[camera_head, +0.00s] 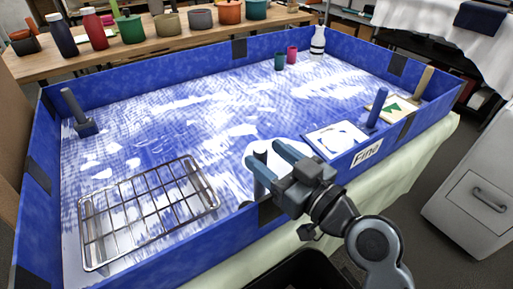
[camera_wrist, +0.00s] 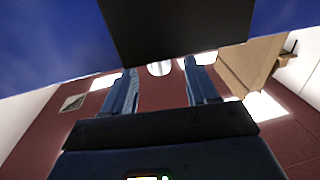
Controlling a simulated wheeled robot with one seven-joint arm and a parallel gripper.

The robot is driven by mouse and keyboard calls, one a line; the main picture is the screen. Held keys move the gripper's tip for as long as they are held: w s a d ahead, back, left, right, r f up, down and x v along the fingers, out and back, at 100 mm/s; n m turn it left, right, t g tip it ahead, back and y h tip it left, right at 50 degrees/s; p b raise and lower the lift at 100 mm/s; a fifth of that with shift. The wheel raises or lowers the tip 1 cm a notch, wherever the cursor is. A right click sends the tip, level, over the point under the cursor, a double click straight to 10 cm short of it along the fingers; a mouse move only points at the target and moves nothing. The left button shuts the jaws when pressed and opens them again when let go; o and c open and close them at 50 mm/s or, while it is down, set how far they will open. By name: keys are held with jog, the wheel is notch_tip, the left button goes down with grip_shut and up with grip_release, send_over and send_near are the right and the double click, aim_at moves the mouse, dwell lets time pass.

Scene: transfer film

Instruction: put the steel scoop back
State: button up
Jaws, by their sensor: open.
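My gripper (camera_head: 268,152) is open over the near wall of the blue box, its blue fingers pointing into the box. A short grey upright piece (camera_head: 260,151) shows by the left finger; I cannot tell whether it is the steel scoop's handle or whether it touches the finger. A pale round patch lies behind the fingers, partly hidden. No scoop can be made out for certain. In the wrist view my gripper (camera_wrist: 162,73) is open with nothing visible between its fingers. A white card (camera_head: 338,139) with a dark outline lies right of my gripper, by the label "Fine".
A wire rack (camera_head: 150,211) lies at the box's near left. A grey upright handle on a block (camera_head: 78,112) stands at far left. A blue post (camera_head: 378,109) and a green-triangle card (camera_head: 391,104) are at right. A bottle (camera_head: 317,43) and two cups stand at the back. The middle is clear.

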jog(key=b+v, duration=0.1)
jog(key=v, duration=0.6)
jog(key=shift+s, duration=0.1)
jog(key=s+d+f+m+t+h, duration=0.1)
jog(key=s+d+f+m+h, duration=0.5)
jog(key=s+d+f+h, duration=0.5)
jog(key=s+d+r+m, duration=0.1)
jog(key=s+d+r, duration=0.1)
jog(key=s, duration=0.8)
jog(key=s+d+r+m+h, duration=0.1)
jog(key=s+d+r, duration=0.1)
jog(key=s, duration=0.9)
jog(key=shift+r, duration=0.3)
